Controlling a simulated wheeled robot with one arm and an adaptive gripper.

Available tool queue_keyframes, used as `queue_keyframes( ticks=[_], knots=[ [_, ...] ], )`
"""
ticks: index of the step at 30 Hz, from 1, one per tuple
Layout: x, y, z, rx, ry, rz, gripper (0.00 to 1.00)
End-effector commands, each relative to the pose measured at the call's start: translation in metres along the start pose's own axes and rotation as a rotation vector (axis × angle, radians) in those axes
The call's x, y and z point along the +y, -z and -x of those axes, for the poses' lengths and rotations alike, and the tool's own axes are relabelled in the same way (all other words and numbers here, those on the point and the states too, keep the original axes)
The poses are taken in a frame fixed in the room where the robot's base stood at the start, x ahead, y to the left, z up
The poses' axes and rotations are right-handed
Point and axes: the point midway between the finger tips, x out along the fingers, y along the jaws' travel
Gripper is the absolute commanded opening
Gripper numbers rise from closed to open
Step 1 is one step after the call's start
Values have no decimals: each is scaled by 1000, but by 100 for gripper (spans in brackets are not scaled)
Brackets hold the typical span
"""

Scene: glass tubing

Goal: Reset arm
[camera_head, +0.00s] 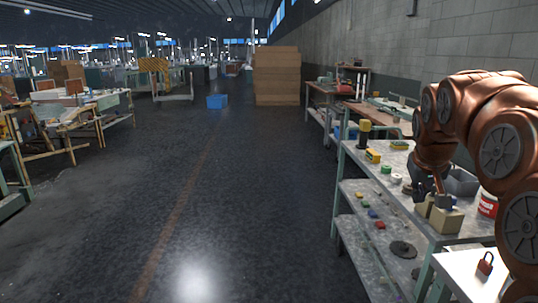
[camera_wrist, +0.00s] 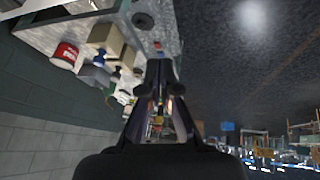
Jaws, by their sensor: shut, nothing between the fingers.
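My copper-coloured arm reaches in from the right of the head view and bends down over the grey workbench (camera_head: 350,152). My gripper (camera_head: 420,188) is small and dark there, by the tan boxes (camera_head: 445,217); whether it touches them I cannot tell. In the wrist view my gripper (camera_wrist: 158,62) points up the picture, shut and empty. The workbench (camera_wrist: 40,33) lies at the upper left there, with the tan boxes (camera_wrist: 106,37) left of the fingers.
A red-labelled can (camera_head: 488,204) and a grey bin (camera_head: 461,182) stand on the bench. A red padlock (camera_head: 485,263) lies on a nearer white surface. Small coloured items sit on the lower shelf (camera_head: 350,190). The floor (camera_head: 230,200) left of the bench is clear.

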Motion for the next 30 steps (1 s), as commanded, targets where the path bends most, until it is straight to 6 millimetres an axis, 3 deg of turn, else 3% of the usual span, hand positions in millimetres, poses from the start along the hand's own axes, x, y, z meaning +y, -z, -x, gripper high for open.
queue_keyframes(
  ticks=[6, 15, 24, 30],
  knots=[
    [-52, -82, -2, -132, 69, 59, 0],
    [-103, -208, -2, -324, 138, 116, 0],
    [-130, -334, 4, -511, 178, 142, 0],
    [-136, -387, 7, -590, 189, 146, 0]
  ],
)
